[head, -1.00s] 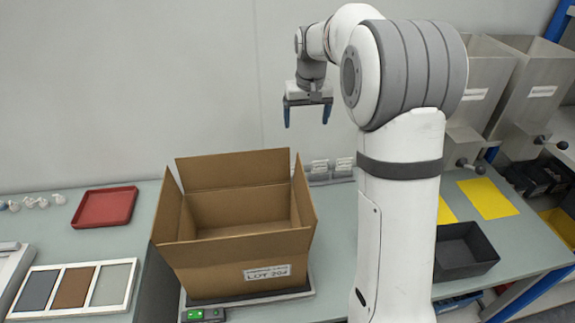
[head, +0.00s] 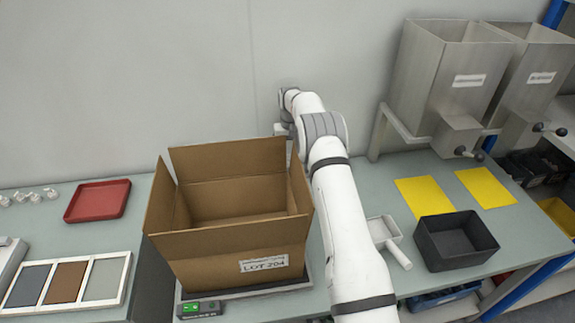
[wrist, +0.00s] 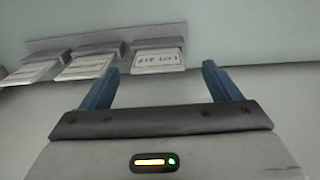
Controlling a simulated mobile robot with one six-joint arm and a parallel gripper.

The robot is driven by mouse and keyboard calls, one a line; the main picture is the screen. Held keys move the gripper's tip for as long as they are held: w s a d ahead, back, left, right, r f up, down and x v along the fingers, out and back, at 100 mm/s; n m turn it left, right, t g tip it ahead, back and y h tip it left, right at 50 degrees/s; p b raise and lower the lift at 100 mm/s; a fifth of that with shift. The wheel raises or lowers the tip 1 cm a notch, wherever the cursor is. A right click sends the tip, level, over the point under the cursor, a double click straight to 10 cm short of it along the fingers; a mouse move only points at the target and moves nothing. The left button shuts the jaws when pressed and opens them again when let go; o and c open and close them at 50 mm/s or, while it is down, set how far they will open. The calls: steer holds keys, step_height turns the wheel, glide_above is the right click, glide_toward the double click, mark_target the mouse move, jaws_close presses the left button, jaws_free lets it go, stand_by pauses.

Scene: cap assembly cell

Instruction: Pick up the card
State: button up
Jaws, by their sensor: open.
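Three white cards with dark writing sit in a row of grey holders in the wrist view: a left card (wrist: 30,72), a middle card (wrist: 85,66) and a right card (wrist: 158,61). Which one is the task's card I cannot tell. My gripper (wrist: 160,69) is open, with its two blue fingers on either side of the right card in the picture. Nothing is between the fingers, and I cannot tell the remaining distance to the card. In the head view the cards and fingers are hidden behind the cardboard box and my arm.
The open cardboard box (head: 205,262), labelled LOT 204, stands left of my arm. A red tray (head: 97,201) lies farther left. On the right are a white scoop (head: 385,232), a dark bin (head: 455,250), yellow sheets (head: 425,197) and steel hoppers (head: 440,75).

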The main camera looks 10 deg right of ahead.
steer(key=f+p, duration=0.1)
steer(key=f, duration=0.1)
steer(key=f+p, duration=0.1)
steer(key=f, duration=0.2)
steer(key=shift+w+d+f, duration=0.15)
steer(key=shift+w+f, duration=0.05)
steer(key=shift+f, duration=0.1)
steer(key=shift+c, duration=0.4)
steer(key=c, duration=1)
steer(key=shift+o, duration=0.2)
steer(key=shift+r, duration=0.1)
